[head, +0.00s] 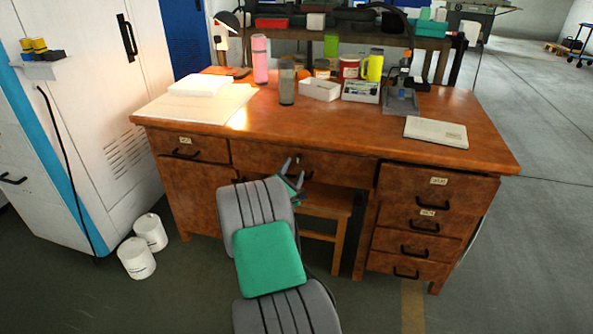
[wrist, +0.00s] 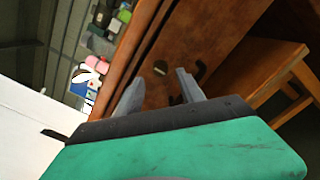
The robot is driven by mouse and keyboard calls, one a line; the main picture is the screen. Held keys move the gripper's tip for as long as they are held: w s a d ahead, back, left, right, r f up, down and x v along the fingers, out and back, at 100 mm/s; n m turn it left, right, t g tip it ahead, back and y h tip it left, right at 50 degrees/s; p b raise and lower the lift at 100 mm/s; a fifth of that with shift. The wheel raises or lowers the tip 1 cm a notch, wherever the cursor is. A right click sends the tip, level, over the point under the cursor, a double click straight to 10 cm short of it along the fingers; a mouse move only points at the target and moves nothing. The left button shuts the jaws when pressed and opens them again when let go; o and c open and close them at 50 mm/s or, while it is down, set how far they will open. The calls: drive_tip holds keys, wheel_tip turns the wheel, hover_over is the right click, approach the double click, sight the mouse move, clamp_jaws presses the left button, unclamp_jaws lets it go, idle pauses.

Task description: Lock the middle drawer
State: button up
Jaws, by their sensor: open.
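The middle drawer (head: 340,169) is the wide wooden drawer under the desktop, between the left drawer and the right stack. It looks closed. My gripper (head: 295,168) is in front of it, left of its centre, with fingers apart and empty. In the wrist view the drawer front (wrist: 160,92) lies beyond my open gripper (wrist: 160,76). A small round brassy piece, seemingly the lock (wrist: 160,68), shows between the fingertips, apart from them as far as I can tell. The dark drawer handle (wrist: 201,72) is just right of it. Whether a key is in the lock is too small to tell.
The wooden desk (head: 325,132) carries a pink bottle (head: 260,59), boxes, mugs and a notebook (head: 436,131). A wooden stool (head: 325,205) stands under the middle drawer. The right drawer stack (head: 432,221) has its top drawer slightly out. White buckets (head: 137,258) stand left.

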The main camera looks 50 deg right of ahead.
sight(298, 160)
drive_tip(key=x, duration=0.4)
drive_tip(key=shift+d+f+b, duration=0.1)
drive_tip(key=shift+d+b, duration=0.1)
drive_tip(key=shift+b, duration=0.15)
drive_tip(key=shift+w+d, duration=0.15)
drive_tip(key=shift+w, duration=0.05)
drive_tip(key=shift+c, duration=0.4)
clamp_jaws()
